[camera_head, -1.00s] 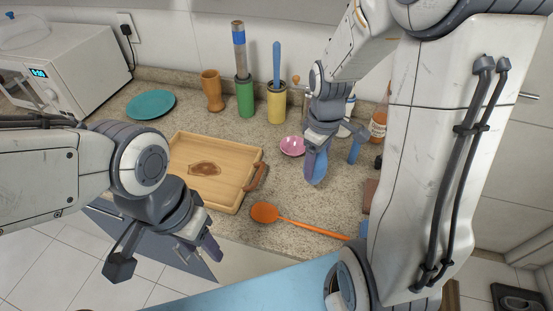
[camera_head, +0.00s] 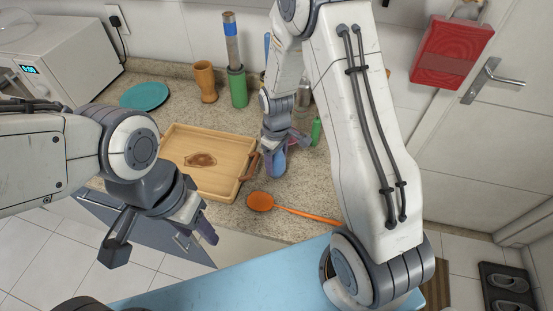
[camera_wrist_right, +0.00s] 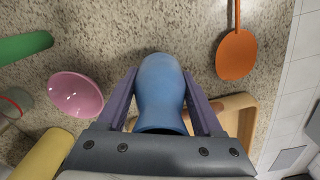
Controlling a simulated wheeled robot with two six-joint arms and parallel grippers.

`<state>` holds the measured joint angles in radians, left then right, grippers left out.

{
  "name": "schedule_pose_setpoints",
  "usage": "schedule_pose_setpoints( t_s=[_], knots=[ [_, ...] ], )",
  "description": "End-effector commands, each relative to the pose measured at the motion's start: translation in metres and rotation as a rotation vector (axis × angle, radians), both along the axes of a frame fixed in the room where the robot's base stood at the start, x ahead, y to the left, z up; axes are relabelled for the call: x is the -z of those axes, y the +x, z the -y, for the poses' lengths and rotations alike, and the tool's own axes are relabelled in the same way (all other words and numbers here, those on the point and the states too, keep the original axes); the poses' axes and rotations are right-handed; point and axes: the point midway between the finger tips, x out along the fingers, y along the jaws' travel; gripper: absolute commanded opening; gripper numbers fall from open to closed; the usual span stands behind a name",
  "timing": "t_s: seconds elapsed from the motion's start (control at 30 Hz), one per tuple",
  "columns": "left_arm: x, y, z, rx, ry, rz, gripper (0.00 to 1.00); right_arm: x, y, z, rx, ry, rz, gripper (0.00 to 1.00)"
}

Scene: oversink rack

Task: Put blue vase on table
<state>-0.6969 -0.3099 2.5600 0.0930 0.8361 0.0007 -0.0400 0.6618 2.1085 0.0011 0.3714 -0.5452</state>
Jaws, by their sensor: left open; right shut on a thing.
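The blue vase (camera_wrist_right: 160,88) is between the two fingers of my right gripper (camera_wrist_right: 163,95), which is shut on it. In the head view the vase (camera_head: 272,164) hangs from the right gripper (camera_head: 280,150) beside the tray's right handle, above the counter. The gripper and arm hide part of it. My left gripper (camera_head: 160,238) is open and empty, in front of the counter's edge. A light blue flat surface (camera_head: 235,291), which looks like a tabletop, lies at the bottom of the head view, partly behind my right arm.
The counter holds a wooden tray (camera_head: 225,181), an orange spoon (camera_head: 260,201), a pink bowl (camera_wrist_right: 76,94), a teal plate (camera_head: 145,95), a wooden cup (camera_head: 205,82) and a green holder (camera_head: 237,88). A microwave (camera_head: 70,60) stands at the left. The visible blue surface is bare.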

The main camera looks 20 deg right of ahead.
Motion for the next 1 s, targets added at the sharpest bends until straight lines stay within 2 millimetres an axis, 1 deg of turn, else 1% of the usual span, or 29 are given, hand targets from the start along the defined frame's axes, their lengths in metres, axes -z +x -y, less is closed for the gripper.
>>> schedule_pose_setpoints(
  t_s=[0.23,0.27,0.3,0.33,0.63,0.7,0.77,0.87,1.0],
  knots=[
    [0.003,0.0,0.0,0.0,0.0,0.0,0.5,0.004,0.0,0.0,0.0,0.0,0.0,0.01],
    [0.003,0.0,0.0,0.0,0.0,0.0,0.5,0.004,0.0,0.0,0.0,0.0,0.0,0.72],
    [0.002,0.0,0.0,0.0,0.0,0.0,0.5,0.003,0.0,0.0,0.0,0.0,0.0,0.87],
    [0.002,0.0,0.0,0.0,0.0,0.0,0.5,0.003,0.0,0.0,0.0,0.0,0.0,0.98],
    [0.002,0.0,0.0,0.0,0.0,0.0,0.5,0.002,0.0,0.0,0.0,0.0,0.0,0.98],
    [-0.001,0.0,0.0,0.0,0.0,0.0,0.5,-0.002,0.0,0.0,0.0,0.0,0.0,0.98],
    [0.002,0.0,0.0,0.0,0.0,0.0,0.5,-0.005,0.001,0.0,0.0,0.0,0.002,0.98],
    [0.005,0.0,0.0,0.0,0.0,0.0,0.5,-0.019,0.001,0.0,0.0,0.0,0.006,0.98],
    [0.011,0.0,0.0,0.001,0.0,0.0,0.5,-0.05,0.002,0.0,0.0,0.001,0.008,0.98]
  ],
)
